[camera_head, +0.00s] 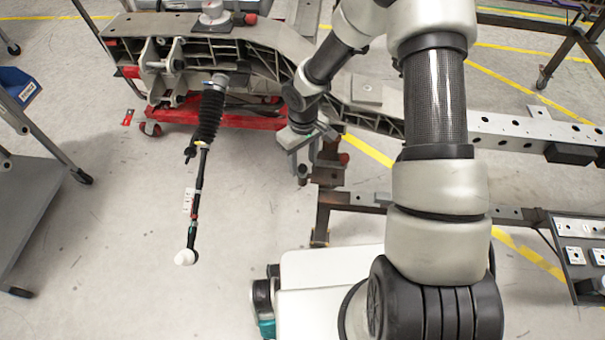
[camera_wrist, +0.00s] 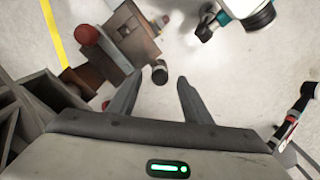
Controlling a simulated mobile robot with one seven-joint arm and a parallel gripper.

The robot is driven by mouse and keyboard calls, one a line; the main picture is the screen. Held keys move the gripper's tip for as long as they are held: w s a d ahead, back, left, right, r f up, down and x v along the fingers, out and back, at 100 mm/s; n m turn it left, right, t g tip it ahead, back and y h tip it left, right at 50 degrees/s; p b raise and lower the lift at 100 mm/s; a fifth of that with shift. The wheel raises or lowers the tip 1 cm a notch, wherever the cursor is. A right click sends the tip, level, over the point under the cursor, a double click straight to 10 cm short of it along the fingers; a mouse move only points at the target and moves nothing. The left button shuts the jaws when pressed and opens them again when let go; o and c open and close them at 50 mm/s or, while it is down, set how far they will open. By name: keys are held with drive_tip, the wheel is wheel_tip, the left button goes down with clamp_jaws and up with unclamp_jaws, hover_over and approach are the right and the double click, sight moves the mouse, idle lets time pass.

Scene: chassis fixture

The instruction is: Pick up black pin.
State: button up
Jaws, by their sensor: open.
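A short dark cylinder, which looks like the black pin (camera_wrist: 160,72), shows in the wrist view just beyond my fingertips, beside a brown metal block. In the head view a small dark cylinder (camera_head: 303,175) stands just below my gripper, next to the brown fixture post (camera_head: 328,174); it seems to be the same pin. My gripper (camera_wrist: 158,88) is open, with nothing between its fingers. The pin lies ahead of the gap between the fingertips, apart from them as far as I can tell. My gripper (camera_head: 304,152) also shows in the head view, partly hidden by its own wrist.
The grey chassis beam (camera_head: 255,62) runs close behind my gripper. A black strut with a spring (camera_head: 205,125) hangs to the left. Red round knobs (camera_wrist: 88,33) sit on the brown block. A panel of small parts (camera_head: 582,250) is at right.

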drive_tip(key=shift+f, duration=0.7)
drive_tip(key=shift+c, duration=0.6)
clamp_jaws()
drive_tip(key=shift+r, duration=0.1)
wheel_tip(320, 180, up, 10)
drive_tip(key=p, duration=0.3)
